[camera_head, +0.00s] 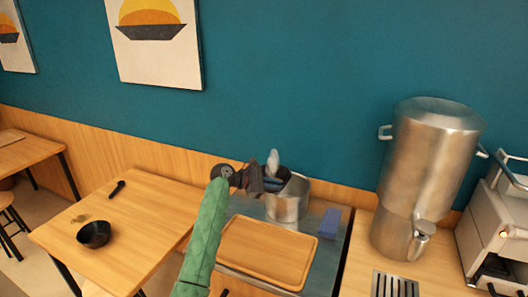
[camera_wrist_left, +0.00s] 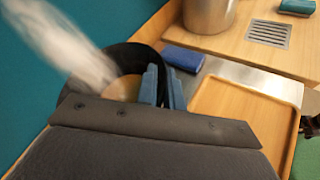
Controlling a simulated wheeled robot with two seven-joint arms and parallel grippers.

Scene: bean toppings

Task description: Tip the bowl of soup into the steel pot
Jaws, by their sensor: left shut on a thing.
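The steel pot (camera_head: 287,207) stands on the metal counter section against the wall. My left gripper (camera_head: 266,182), on the green-sleeved arm, is shut on a dark bowl (camera_head: 284,173) and holds it over the pot's rim. In the left wrist view the dark bowl (camera_wrist_left: 126,60) sits at the blue fingertips (camera_wrist_left: 161,88), with a tan patch showing inside it. I cannot tell how far it is tilted or whether soup is flowing. A pale, blurred wisp (camera_head: 273,160), perhaps steam, rises by the bowl.
A wooden tray (camera_head: 240,272) lies in front of the pot, with a blue block (camera_head: 329,223) to its right. A large steel urn (camera_head: 425,180) stands further right beside a drain grate (camera_head: 394,285). A black bowl (camera_head: 94,235) rests on the left table (camera_head: 140,245).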

